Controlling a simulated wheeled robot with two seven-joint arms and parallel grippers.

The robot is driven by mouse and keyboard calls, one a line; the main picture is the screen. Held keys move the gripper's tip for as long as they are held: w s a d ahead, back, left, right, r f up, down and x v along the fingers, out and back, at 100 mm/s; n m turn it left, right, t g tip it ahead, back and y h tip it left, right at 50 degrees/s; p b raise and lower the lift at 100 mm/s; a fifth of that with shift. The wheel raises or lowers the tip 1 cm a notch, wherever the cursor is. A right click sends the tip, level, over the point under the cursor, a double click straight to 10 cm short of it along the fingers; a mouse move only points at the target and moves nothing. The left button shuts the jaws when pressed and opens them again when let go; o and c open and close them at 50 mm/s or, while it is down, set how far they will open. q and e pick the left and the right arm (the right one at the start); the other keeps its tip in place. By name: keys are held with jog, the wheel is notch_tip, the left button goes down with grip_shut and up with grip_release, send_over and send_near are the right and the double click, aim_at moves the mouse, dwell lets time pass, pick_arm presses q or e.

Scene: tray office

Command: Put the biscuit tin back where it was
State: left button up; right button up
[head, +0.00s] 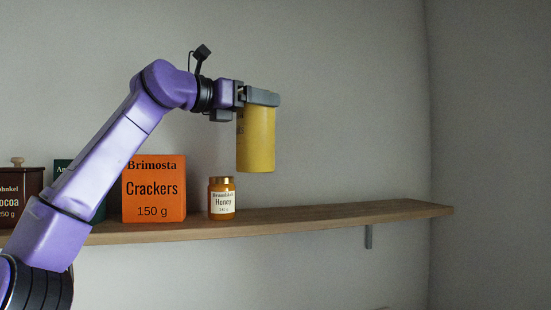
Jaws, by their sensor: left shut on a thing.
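The biscuit tin appears to be the yellow cylinder (256,142), the only such tin in view; its label is turned mostly away and I cannot read it. My left gripper (262,98) is shut on it near its top, with the arm reaching in from the left. The tin hangs upright in the air, its bottom above the level of the honey jar's lid and a little to the right of the jar. My right gripper is not in view.
A wooden shelf (330,216) runs along the wall. On it stand a honey jar (222,200), an orange crackers box (154,188), a dark green box (63,167) partly behind my arm, and a brown cocoa container (22,185). The shelf right of the honey is bare.

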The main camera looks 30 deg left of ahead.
pick_arm(q)
jog(key=w, duration=0.1)
jog(key=w+f, duration=0.1)
jog(key=w, duration=0.1)
jog(key=shift+w+p, duration=0.1)
jog(key=shift+p, duration=0.2)
jog(key=w+f+b, duration=0.1)
jog(key=w+f, duration=0.3)
jog(key=f, duration=0.5)
jog(key=shift+w, duration=0.3)
jog(key=shift+f, duration=0.2)
jog(key=o, duration=1.4)
jog(key=shift+c, duration=0.2)
jog(key=b+v, duration=0.5)
jog(key=v, duration=0.7)
